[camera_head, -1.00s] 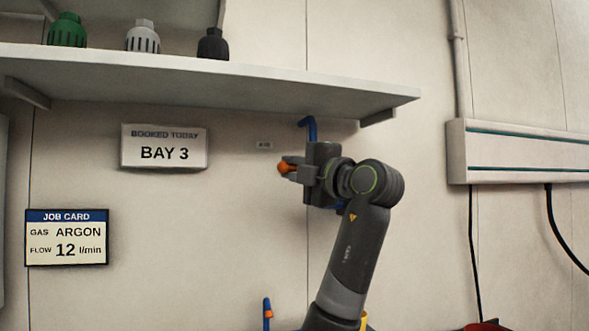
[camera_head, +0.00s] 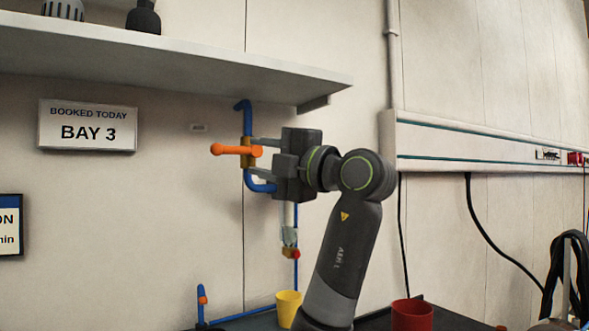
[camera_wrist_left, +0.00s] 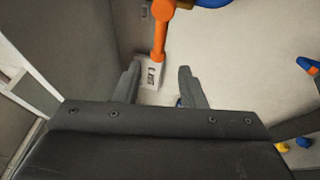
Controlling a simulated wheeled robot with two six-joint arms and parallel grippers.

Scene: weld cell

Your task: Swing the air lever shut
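The orange air lever (camera_head: 232,150) sticks out to the left from a brass valve body (camera_head: 250,157) on the blue pipe (camera_head: 247,118). It lies about level, across the upright pipe. My left gripper (camera_head: 263,153) is at the valve's right side, its two fingers apart, one above the other, pointing left. In the left wrist view the gripper (camera_wrist_left: 158,78) is open and empty. The orange lever (camera_wrist_left: 161,35) there comes down from the top, its end just beyond and between the fingertips. Whether a finger touches the valve cannot be told. My right gripper is not in view.
A grey shelf (camera_head: 170,65) overhangs the valve. A small label (camera_head: 198,127) is on the wall left of it. A yellow cup (camera_head: 288,307) and a red cup (camera_head: 411,315) stand below. Black cables (camera_head: 487,236) hang at the right.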

